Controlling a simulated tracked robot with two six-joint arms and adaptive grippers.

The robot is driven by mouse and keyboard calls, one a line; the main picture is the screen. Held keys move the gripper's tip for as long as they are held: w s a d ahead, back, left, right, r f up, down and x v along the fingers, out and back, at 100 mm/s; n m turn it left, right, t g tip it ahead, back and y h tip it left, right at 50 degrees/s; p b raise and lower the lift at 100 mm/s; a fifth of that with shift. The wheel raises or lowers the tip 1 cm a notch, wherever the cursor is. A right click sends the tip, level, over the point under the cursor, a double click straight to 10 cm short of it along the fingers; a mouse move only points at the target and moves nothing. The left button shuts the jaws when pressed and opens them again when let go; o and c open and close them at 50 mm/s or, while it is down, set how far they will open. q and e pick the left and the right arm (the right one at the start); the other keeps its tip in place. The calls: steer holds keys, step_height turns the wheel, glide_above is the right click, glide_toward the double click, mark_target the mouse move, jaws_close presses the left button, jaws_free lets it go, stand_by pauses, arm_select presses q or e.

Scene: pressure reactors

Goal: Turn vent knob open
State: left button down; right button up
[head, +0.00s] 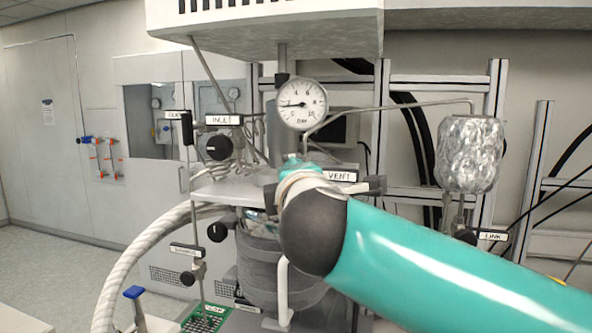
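The label VENT (341,176) shows near the middle, just right of my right arm's end. A dark part (376,185) sticks out beside the label; I cannot tell whether it belongs to the vent valve. My teal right arm (440,265) comes in from the lower right, and its dark round joint covers the area below and left of the label. The vent knob itself cannot be made out. The fingers of my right gripper are hidden behind the arm, so contact and opening cannot be seen. My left gripper is not in view.
A round pressure gauge (301,104) stands above the vent area. The INLET label (224,120) and a black knob (219,147) are to its left. A foil-wrapped vessel (468,154) stands at right. The grey-wrapped reactor (262,265) and a thick white hose (140,255) are below.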

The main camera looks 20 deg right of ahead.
steer(key=shift+a+f, duration=0.15)
steer(key=shift+f, duration=0.15)
steer(key=o, duration=1.1)
steer(key=shift+o, duration=0.2)
steer(key=shift+r, duration=0.2)
